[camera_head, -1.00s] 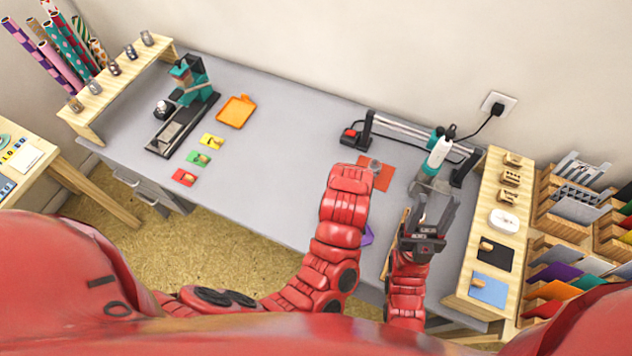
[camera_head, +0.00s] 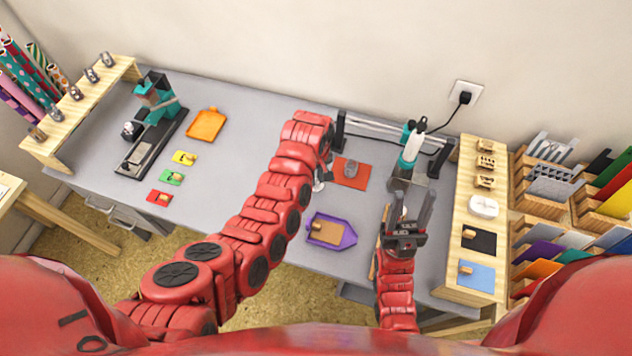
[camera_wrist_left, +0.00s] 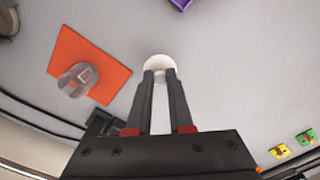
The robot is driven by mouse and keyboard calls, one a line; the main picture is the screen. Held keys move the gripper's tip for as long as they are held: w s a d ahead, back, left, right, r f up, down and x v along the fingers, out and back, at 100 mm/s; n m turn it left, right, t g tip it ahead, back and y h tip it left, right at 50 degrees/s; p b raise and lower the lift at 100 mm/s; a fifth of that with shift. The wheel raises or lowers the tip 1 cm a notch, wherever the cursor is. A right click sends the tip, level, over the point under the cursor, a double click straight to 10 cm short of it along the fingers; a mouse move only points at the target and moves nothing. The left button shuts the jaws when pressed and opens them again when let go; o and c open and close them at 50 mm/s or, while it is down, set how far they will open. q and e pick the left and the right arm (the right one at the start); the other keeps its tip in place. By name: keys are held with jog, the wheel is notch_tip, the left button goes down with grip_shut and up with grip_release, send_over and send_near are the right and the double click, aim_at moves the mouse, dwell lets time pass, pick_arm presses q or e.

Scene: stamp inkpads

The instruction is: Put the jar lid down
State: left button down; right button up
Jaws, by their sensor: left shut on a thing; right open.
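The jar lid (camera_wrist_left: 158,64) is a small round white disc at the tips of my left gripper (camera_wrist_left: 160,78), which is shut on it. In the head view the lid (camera_head: 318,186) shows just below the left gripper (camera_head: 322,174), left of the orange sheet; most of that gripper is hidden by my own arm. I cannot tell whether the lid touches the table. The clear jar (camera_head: 351,168) stands without a lid on the orange sheet (camera_head: 353,178). My right gripper (camera_head: 405,208) is open and empty over the table's front right part.
The grey table (camera_head: 255,130) is bare around the lid. A purple tray (camera_head: 345,236) lies nearer the front edge. A heat sealer (camera_head: 385,134) and a teal-and-white tool (camera_head: 411,148) stand behind. Coloured pads (camera_head: 172,177) lie to the left.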

pick_arm(q)
jog(key=shift+s+f+p, duration=0.1)
jog(key=shift+f+p, duration=0.4)
jog(key=shift+f, duration=0.05)
notch_tip(320, 180, down, 2)
jog(key=shift+f, duration=0.2)
jog(key=c, duration=0.8)
grip_release()
jog(key=shift+r, duration=0.15)
